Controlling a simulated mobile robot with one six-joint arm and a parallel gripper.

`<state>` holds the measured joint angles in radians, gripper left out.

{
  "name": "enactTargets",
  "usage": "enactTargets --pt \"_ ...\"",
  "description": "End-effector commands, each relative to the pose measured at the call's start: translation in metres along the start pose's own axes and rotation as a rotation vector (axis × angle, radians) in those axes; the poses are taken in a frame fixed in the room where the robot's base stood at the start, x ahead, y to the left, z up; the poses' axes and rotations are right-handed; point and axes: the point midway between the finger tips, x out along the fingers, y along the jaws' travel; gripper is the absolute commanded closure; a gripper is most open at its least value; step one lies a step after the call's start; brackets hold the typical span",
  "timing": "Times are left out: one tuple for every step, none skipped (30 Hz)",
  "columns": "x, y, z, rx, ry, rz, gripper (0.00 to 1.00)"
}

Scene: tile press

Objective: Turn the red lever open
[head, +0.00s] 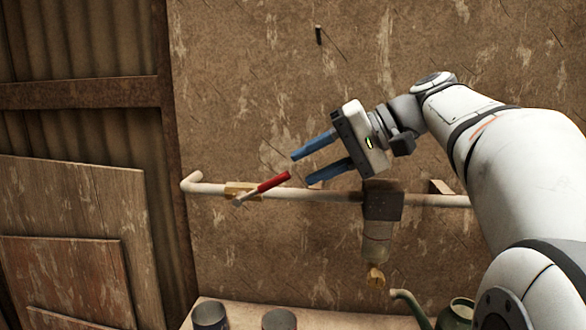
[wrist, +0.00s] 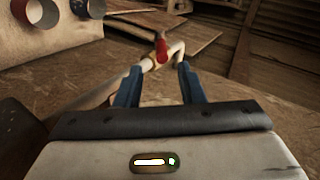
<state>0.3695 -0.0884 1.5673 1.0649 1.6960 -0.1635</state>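The red lever (head: 273,181) sticks out from a brass valve (head: 240,188) on a pale horizontal pipe (head: 320,195) along the wall. It slants up to the right in the head view. My gripper (head: 300,166) has blue fingers, spread apart with nothing between them. The fingertips are close to the lever's red end, which lies just left of them in the head view. In the wrist view the red lever (wrist: 161,48) shows beyond and between the open fingertips. Whether a fingertip touches the lever I cannot tell.
A dark bracket (head: 384,201) with a hanging fitting (head: 376,276) sits on the pipe to the right. Below are a shelf (head: 330,318), two dark cups (head: 209,315) and a green can (head: 458,314). Wooden boards (head: 75,225) lean at left.

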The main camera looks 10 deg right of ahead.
Motion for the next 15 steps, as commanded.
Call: enactTargets --pt "-0.001 0.0 0.0 0.0 0.0 0.0 0.65" --pt "-0.001 0.0 0.0 0.0 0.0 0.0 0.65" --pt "-0.001 0.0 0.0 0.0 -0.001 0.0 0.65" --pt "0.0 0.0 0.0 0.0 -0.001 0.0 0.65" --pt "0.0 0.0 0.0 0.0 -0.001 -0.001 0.65" --pt "0.0 0.0 0.0 0.0 -0.002 -0.001 0.65" --pt "0.0 0.0 0.0 -0.001 -0.002 -0.001 0.66" --pt "0.0 -0.001 0.0 -0.002 -0.002 0.0 0.69" --pt "-0.001 -0.002 0.0 -0.012 -0.003 0.002 0.72" --pt "-0.002 -0.005 -0.001 -0.025 -0.005 0.004 0.75" --pt "-0.003 -0.008 -0.002 -0.047 -0.007 0.009 0.77" --pt "-0.006 -0.013 -0.003 -0.088 -0.013 0.017 0.8" --pt "-0.008 -0.018 -0.004 -0.13 -0.018 0.026 0.83" --pt "-0.011 -0.024 -0.006 -0.18 -0.025 0.036 0.85" --pt "-0.015 -0.032 -0.009 -0.259 -0.037 0.05 0.89"
